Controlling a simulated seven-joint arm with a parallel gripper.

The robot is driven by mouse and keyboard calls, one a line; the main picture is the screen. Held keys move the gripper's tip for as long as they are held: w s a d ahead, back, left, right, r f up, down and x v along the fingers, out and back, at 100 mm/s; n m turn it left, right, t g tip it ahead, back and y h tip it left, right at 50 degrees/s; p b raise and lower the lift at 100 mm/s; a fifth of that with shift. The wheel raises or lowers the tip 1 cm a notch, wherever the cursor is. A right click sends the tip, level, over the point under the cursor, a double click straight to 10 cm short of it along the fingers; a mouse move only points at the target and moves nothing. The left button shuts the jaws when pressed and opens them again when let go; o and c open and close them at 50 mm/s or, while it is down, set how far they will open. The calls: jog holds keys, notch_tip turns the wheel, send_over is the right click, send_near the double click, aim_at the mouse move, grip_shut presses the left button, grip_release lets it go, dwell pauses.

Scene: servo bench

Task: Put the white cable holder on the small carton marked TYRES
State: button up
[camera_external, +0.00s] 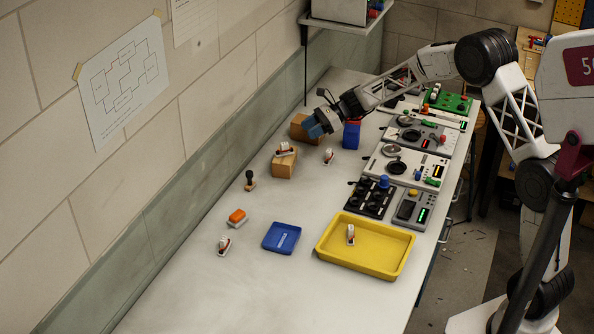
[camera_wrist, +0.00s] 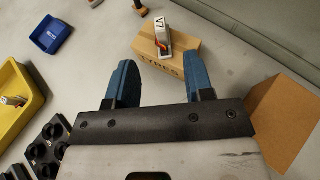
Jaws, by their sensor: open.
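The small carton (camera_external: 285,169) stands on the bench. In the wrist view its side (camera_wrist: 182,65) carries lettering that looks like TYRES. A white cable holder (camera_external: 285,149) with a dark and red part rests on its top, looking laid over rather than upright. In the wrist view this holder (camera_wrist: 163,38) shows the mark V7. My gripper (camera_external: 314,127) is open and empty, with blue fingers. It is above the bench, beyond and right of the carton. In the wrist view the carton lies past the fingertips (camera_wrist: 160,80), apart from them.
Similar white holders stand on the bench (camera_external: 328,157), at the front left (camera_external: 224,245) and in the yellow tray (camera_external: 331,256). A larger carton (camera_external: 298,128) and a blue box (camera_external: 352,137) are near my gripper. A blue tray (camera_external: 271,239) and a stamp (camera_external: 249,181) lie nearer the front.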

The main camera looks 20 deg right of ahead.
dwell(0.6)
jog(key=s+d+r+n+h, duration=0.3)
jog(key=s+d+r+n, duration=0.2)
jog(key=s+d+r, duration=0.5)
jog(key=s+d+r+n+h, duration=0.35)
jog(key=s+d, duration=0.45)
jog(key=s, duration=0.6)
jog(key=s+d+n+t+h, duration=0.1)
jog(key=s+d+n+h, duration=0.1)
jog(key=s+d, duration=0.4)
jog(key=s+d+n+h, duration=0.2)
jog(key=s+d+n, duration=0.2)
jog(key=s, duration=0.9)
jog(key=s+d+n+t+h, duration=0.1)
jog(key=s+d+n+h, duration=0.2)
jog(key=s+d, duration=0.5)
jog(key=shift+s+d+t, duration=0.15)
jog(key=shift+s+t, duration=0.15)
jog(key=shift+s, duration=0.9)
